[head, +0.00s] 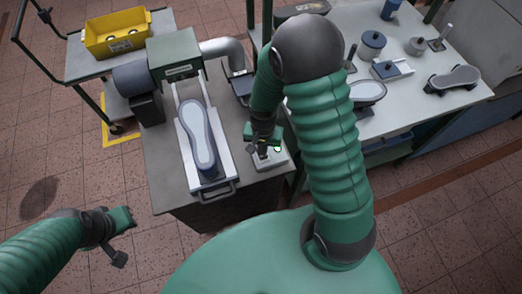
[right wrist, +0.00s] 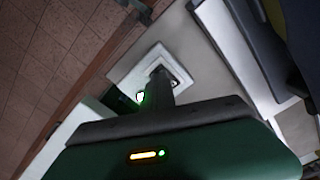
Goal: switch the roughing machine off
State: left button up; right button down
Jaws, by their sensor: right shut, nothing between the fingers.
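The roughing machine (head: 175,58) stands on the grey bench, with a green head and a dark motor. A grey-blue last (head: 197,135) lies on its white carriage (head: 227,150). A pale switch box (head: 270,163) sits at the bench's front right corner, with a green light glowing beside the gripper. My right gripper (head: 257,150) is shut and empty, pointing down at this box. In the right wrist view my right gripper (right wrist: 162,85) reaches the dark middle of the square switch plate (right wrist: 125,72); its tip hides the switch, and contact is unclear. My left gripper (head: 120,238) hangs over the floor at left.
A yellow bin (head: 117,40) stands on a trolley behind the machine. A grey duct (head: 222,50) bends behind it. The right-hand table (head: 400,105) holds more lasts, a blue-grey pot (head: 372,45) and tools. Floor at the front left is clear.

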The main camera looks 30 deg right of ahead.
jog(key=shift+f, duration=0.3)
jog(key=shift+f+b, duration=0.45)
notch_tip(320, 180, up, 7)
jog(key=p, duration=0.6)
jog(key=shift+r+p, duration=0.15)
jog(key=shift+p, duration=0.25)
